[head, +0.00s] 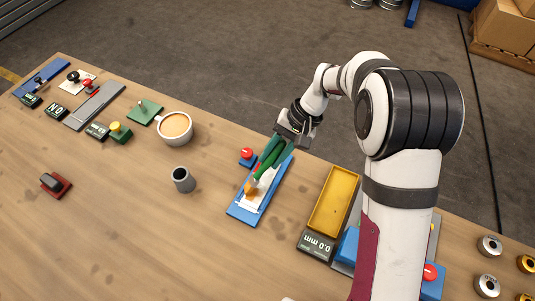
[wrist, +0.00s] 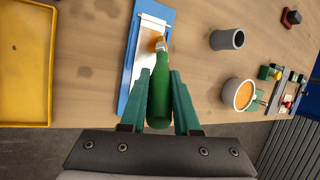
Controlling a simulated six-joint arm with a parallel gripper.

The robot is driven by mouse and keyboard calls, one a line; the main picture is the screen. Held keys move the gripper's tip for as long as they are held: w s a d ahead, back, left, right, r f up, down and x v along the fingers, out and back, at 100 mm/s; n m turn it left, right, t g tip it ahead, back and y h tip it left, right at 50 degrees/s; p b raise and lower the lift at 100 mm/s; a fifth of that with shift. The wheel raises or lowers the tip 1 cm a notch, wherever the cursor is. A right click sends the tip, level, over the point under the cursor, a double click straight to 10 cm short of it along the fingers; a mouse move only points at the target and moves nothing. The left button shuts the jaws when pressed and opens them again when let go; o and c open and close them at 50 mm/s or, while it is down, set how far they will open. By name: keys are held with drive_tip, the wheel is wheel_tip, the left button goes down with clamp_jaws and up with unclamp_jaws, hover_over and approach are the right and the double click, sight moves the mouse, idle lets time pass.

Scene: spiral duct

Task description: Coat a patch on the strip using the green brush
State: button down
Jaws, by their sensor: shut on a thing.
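My gripper (wrist: 160,100) is shut on the green brush (wrist: 157,84), with one green finger on each side of its handle. In the head view the green brush (head: 264,170) points down and to the left over the blue board. The white strip (head: 255,199) lies on the blue board (head: 237,213). The fingers hide part of the handle, and the brush covers part of the board.
A yellow tray (head: 332,203) stands right of the board, beside a display reading 0.0 mm (head: 317,245). A red button (head: 247,154) is close to the board's left side. The front left table is mostly clear.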

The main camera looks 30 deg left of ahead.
drive_tip(key=shift+d, duration=2.1)
drive_tip(key=shift+a, duration=2.95)
drive_tip(key=shift+r, duration=4.25)
drive_tip(key=shift+d, duration=0.15)
